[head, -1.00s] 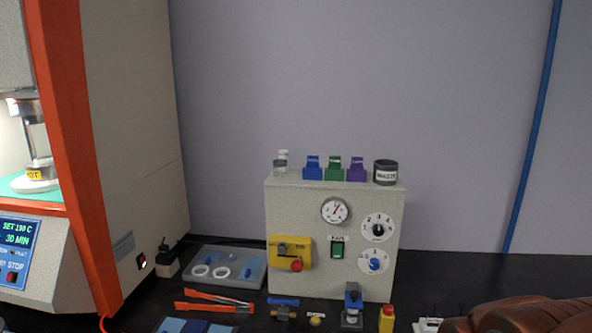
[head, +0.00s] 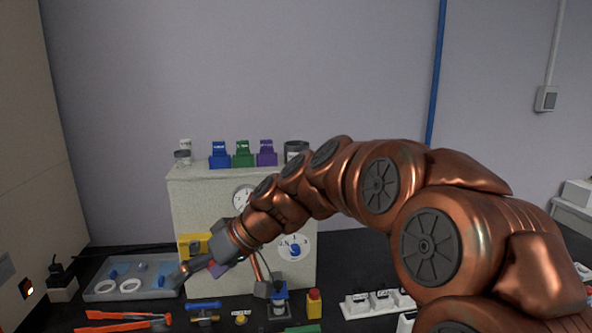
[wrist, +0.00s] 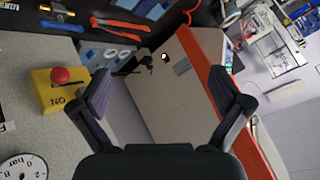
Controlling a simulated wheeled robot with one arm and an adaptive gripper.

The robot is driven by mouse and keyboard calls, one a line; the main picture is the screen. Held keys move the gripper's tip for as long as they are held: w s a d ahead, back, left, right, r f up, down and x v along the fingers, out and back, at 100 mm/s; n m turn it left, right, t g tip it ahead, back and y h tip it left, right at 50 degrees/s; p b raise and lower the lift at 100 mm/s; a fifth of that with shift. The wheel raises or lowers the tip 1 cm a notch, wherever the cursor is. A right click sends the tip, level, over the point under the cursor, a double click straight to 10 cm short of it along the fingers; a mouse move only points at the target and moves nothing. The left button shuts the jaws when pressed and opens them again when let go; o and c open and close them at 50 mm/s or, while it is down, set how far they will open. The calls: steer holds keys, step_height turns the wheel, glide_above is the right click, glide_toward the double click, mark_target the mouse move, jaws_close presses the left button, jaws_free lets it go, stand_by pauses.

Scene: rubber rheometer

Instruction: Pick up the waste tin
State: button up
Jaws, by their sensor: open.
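The waste tin (head: 294,150) is a dark grey cylinder with a white label. It stands on top of the pale control box (head: 190,205), at the right of the row of coloured holders. My arm passes in front of its lower right part in the head view, and the wrist view does not show it. My gripper (head: 196,272) is in front of the control box, below and left of the tin and well apart from it. In the wrist view my gripper (wrist: 165,102) has its fingers wide apart with nothing between them.
Blue (head: 219,158), green (head: 243,158) and purple (head: 266,158) holders stand left of the tin. A shallow tray (head: 100,290), orange-handled tools (head: 120,318) and a yellow-red button unit (head: 314,303) are on the dark bench. The wall above the box is clear.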

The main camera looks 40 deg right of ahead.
steer(key=w+d+r+t+b, duration=0.1)
steer(key=w+d+r+t, duration=0.35)
steer(key=w+d, duration=0.45)
steer(key=m+t+h+b, duration=0.15)
steer(key=t+h, duration=0.25)
steer(key=t, duration=0.4)
glide_toward(298, 149)
steer(key=w+d, duration=0.1)
steer(key=w, duration=0.4)
steer(key=x, duration=0.2)
steer(key=shift+w+f, duration=0.2)
steer(key=shift+w, duration=0.05)
steer(key=shift+p+x, duration=1.3)
steer(key=shift+x, duration=1.15)
steer(key=shift+f, duration=0.2)
steer(key=c, duration=1.3)
